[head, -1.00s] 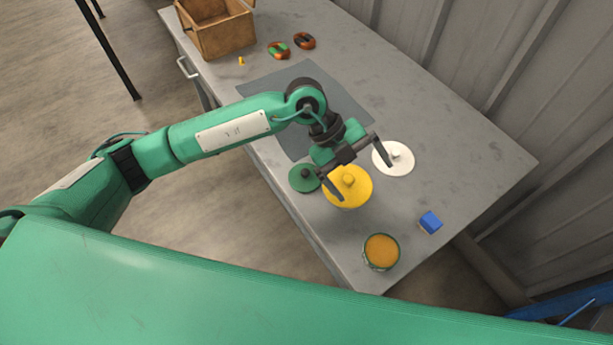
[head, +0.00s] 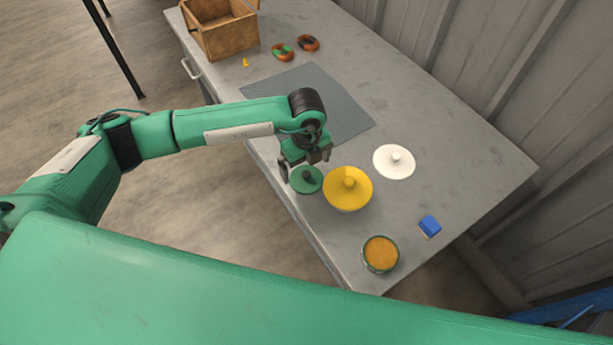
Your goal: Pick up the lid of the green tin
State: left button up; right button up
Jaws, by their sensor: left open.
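The green lid (head: 308,186), a flat disc with a dark knob, lies near the table's left edge, left of a yellow lid. A round tin with a green rim (head: 380,254) stands open at the table's near end, showing orange contents. My left gripper (head: 304,166) is open, its fingers spread just over the far side of the green lid, close to the knob. Nothing is seen between the fingers, and I cannot tell whether they touch the lid. My right gripper is out of view.
A white lid (head: 394,162), a blue block (head: 430,226), a grey mat (head: 335,98), two rings and a wooden box (head: 220,35) are also on the table (head: 460,150).

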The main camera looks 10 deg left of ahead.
aim_at(306, 173)
pick_arm(q)
jog(key=f, duration=0.1)
jog(key=f+p, duration=0.1)
jog(key=f, duration=0.3)
jog(key=shift+w, duration=0.35)
jog(key=shift+f, duration=0.25)
jog(key=c, duration=0.9)
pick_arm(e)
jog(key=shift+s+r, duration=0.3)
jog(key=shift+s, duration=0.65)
